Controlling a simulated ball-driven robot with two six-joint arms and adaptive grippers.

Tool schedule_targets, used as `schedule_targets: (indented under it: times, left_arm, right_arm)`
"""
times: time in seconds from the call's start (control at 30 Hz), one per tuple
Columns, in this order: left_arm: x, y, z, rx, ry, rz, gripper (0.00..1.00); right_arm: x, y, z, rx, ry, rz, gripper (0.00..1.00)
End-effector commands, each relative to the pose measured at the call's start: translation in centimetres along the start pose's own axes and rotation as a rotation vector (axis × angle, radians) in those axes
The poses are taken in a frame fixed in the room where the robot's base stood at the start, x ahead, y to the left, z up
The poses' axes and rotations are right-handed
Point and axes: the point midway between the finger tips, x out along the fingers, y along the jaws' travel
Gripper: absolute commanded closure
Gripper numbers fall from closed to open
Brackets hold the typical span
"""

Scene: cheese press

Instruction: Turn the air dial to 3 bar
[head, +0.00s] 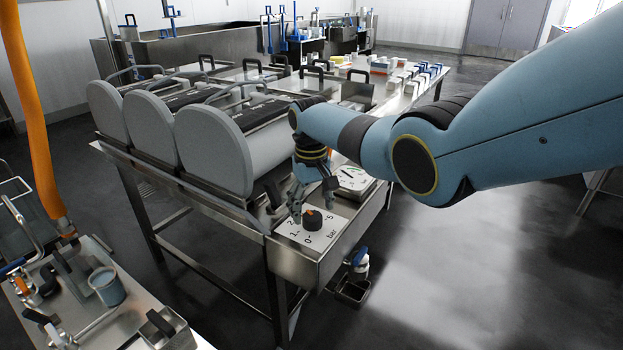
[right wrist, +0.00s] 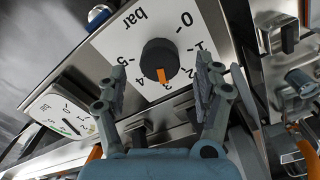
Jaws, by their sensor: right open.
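The air dial is a round black knob (head: 312,220) with an orange pointer on a white scale plate (head: 288,231) marked 0 to 5 bar. In the right wrist view the knob (right wrist: 157,54) shows its orange pointer (right wrist: 162,76) directed near the 3. My right gripper (head: 313,190) points down over the plate. In the right wrist view its open fingers (right wrist: 161,72) are on either side of the knob's lower part, with a gap on both sides. I cannot tell whether the fingertips are level with the knob. My left gripper is not in view.
A white gauge (head: 354,181) with a green mark sits just behind the plate. Grey press drums (head: 212,152) stand left of the dial on the steel table. An orange hose (head: 33,120) hangs at left. Open floor lies right.

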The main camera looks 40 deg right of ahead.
Motion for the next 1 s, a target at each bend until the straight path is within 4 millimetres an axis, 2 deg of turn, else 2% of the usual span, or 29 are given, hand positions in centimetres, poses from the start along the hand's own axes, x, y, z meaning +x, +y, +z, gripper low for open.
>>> schedule_targets:
  times: [0.2,0.4,0.6,1.0]
  left_arm:
    - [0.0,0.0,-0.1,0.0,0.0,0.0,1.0]
    - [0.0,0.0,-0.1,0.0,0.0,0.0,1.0]
    - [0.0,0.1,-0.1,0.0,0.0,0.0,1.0]
    - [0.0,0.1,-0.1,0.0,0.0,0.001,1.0]
  right_arm:
    - [-4.9,0.0,-0.1,0.001,0.004,0.001,0.32]
    - [-8.0,0.0,-0.1,0.0,0.002,-0.001,0.32]
    - [-8.9,0.0,0.0,0.0,0.0,-0.001,0.32]
    - [-8.9,0.0,0.0,0.001,0.0,0.0,0.32]
